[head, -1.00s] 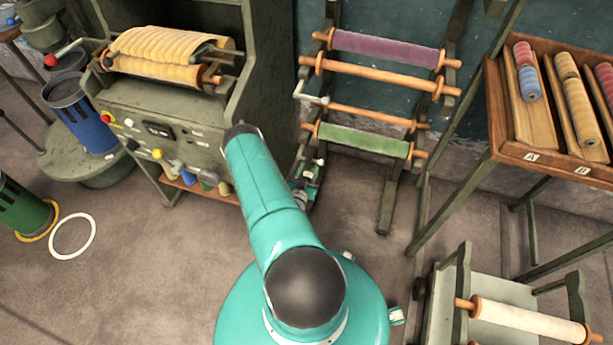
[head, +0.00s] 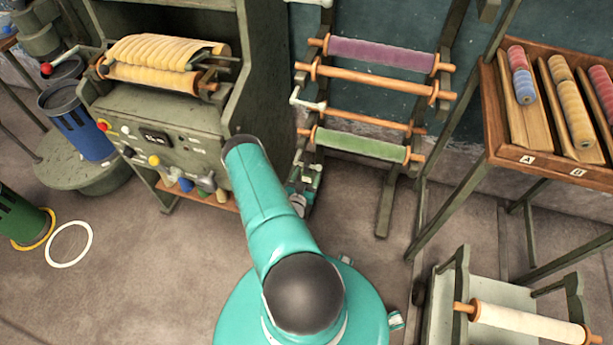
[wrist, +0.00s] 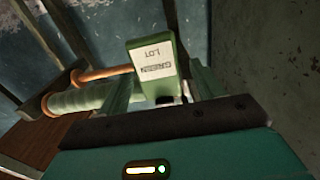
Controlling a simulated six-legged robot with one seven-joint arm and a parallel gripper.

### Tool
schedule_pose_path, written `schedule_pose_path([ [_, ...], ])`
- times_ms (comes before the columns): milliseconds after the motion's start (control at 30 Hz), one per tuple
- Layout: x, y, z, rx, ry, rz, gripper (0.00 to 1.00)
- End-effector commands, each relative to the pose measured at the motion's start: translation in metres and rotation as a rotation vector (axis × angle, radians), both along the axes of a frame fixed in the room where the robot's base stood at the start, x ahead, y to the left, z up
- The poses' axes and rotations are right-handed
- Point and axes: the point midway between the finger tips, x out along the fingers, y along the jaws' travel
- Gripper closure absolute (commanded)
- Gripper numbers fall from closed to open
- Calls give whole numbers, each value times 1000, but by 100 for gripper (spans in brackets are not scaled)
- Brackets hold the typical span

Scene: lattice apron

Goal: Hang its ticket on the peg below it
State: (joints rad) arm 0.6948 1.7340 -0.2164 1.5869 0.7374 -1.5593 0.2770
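My gripper (wrist: 160,98) shows in the wrist view with a finger on each side of a green ticket (wrist: 154,62). The ticket has a white label reading GREEN LOT, upside down in this view, and looks gripped between the fingers. The green roll (wrist: 85,98) lies to the left of the ticket, apart from it. In the head view the green roll (head: 360,146) is the lowest roll on the rack, and my gripper (head: 306,178) is just below and left of its left end, partly behind my arm. I cannot make out the peg below the roll.
The rack also bears a purple roll (head: 382,54) and bare orange rods above the green one. A grey-green machine with a yellow roll (head: 165,60) stands close on the left. A wooden tray of spools (head: 545,158) is at right, a cream roll (head: 530,323) lower right.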

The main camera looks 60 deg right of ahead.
Motion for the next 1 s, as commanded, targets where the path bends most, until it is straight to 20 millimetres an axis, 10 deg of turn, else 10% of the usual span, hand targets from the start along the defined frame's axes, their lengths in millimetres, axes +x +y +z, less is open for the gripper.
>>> schedule_pose_path([
  [367,-2,17,-1,2,0,2,33],
  [1000,-20,133,0,1,1,1,33],
])
